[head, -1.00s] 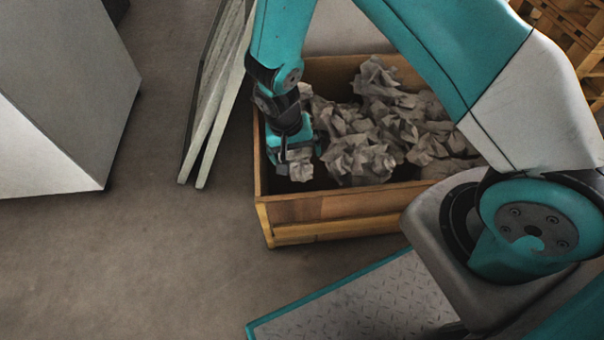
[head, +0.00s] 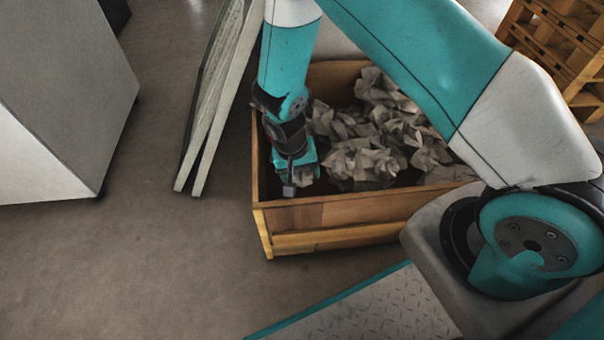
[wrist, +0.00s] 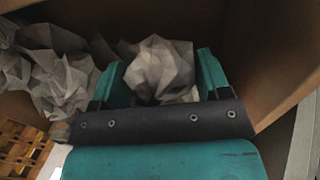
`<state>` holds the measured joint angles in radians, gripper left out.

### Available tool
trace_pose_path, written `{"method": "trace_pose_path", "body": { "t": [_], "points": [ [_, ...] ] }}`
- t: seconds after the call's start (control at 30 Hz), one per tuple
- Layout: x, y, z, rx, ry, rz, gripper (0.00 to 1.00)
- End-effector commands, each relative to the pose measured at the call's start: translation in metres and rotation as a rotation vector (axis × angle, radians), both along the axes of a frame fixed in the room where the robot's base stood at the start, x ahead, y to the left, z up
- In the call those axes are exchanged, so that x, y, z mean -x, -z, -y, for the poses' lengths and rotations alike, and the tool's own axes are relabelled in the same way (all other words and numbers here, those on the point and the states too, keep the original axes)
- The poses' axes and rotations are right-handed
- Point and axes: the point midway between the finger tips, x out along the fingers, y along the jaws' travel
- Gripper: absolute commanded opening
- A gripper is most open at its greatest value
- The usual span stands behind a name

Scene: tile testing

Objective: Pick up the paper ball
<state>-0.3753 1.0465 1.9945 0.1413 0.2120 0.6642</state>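A crumpled grey paper ball (wrist: 160,70) lies between the two teal fingers of my gripper (wrist: 162,82) in the wrist view. The fingers stand apart on either side of it; I see no clear grip on it. In the head view my gripper (head: 297,176) points down inside the wooden crate (head: 330,214), near its left front corner. The ball is mostly hidden there behind the gripper.
More crumpled paper (head: 372,145) fills the middle and right of the crate, and shows left in the wrist view (wrist: 50,70). Panels (head: 212,110) lean left of the crate. A grey cabinet (head: 65,90) stands far left, wooden pallets (head: 560,45) at top right.

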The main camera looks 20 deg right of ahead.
Motion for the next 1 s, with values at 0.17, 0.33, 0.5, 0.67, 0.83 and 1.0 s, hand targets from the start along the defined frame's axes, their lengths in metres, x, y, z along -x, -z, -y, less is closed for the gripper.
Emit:
{"method": "trace_pose_path", "body": {
  "t": [0.17, 0.33, 0.5, 0.67, 0.83, 1.0],
  "points": [
    [0.0, 0.0, 0.0, 0.0, 0.0, 0.0, 0.44],
    [0.0, 0.0, 0.0, 0.0, 0.0, 0.0, 0.44],
    [0.0, -0.003, 0.0, 0.0, 0.0, 0.0, 0.44],
    [0.0, -0.016, 0.0, 0.0, 0.0, 0.0, 0.44],
    [-0.001, -0.051, 0.0, -0.001, 0.0, 0.002, 0.44],
    [-0.001, -0.103, 0.0, -0.001, -0.001, 0.003, 0.44]
  ]
}}
